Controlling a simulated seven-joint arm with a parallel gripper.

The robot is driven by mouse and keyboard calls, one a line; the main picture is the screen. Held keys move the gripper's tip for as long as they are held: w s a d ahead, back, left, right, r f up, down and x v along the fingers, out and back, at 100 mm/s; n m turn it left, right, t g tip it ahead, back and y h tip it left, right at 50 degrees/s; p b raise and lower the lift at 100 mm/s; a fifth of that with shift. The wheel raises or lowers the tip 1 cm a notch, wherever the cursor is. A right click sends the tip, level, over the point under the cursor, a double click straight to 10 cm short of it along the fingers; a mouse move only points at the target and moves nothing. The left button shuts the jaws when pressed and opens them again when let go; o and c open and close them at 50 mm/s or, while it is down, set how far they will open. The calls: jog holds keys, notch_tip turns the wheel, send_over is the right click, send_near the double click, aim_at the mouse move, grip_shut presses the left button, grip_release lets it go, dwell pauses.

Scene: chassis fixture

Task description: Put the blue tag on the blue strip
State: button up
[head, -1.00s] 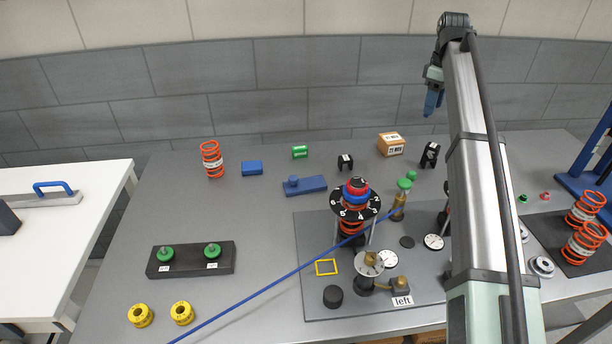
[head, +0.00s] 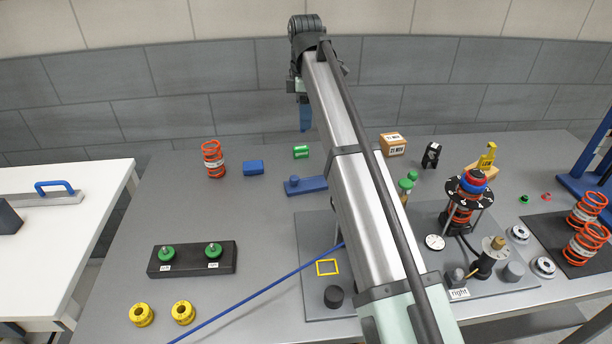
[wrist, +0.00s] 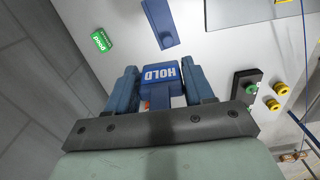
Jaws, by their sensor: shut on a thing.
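The blue tag (wrist: 160,74), marked HOLD, sits between the two blue fingers of my gripper (wrist: 158,88) in the wrist view. The gripper is shut on it. In the head view my gripper (head: 305,117) hangs high, against the grey wall behind the table, and the tag cannot be told from the fingers. The blue strip (head: 312,184), a flat bar with a round knob near one end, lies on the table; my arm passes close to its right end. The strip also shows beyond the tag in the wrist view (wrist: 158,18), apart from it.
A blue block (head: 253,168), a green block (head: 301,152) and an orange spring (head: 212,160) stand near the strip. A black base with green knobs (head: 191,260) is nearer. My arm hides part of the grey fixture plate (head: 310,230). The table's left middle is clear.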

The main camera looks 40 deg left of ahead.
jog(key=s, duration=0.2)
send_over(299, 184)
notch_tip(299, 184, down, 4)
jog(key=shift+n, duration=0.3)
jog(key=shift+f, duration=5.5)
jog(key=shift+f, duration=0.1)
jog(key=o, duration=1)
notch_tip(299, 184, up, 12)
jog(key=shift+r, duration=0.15)
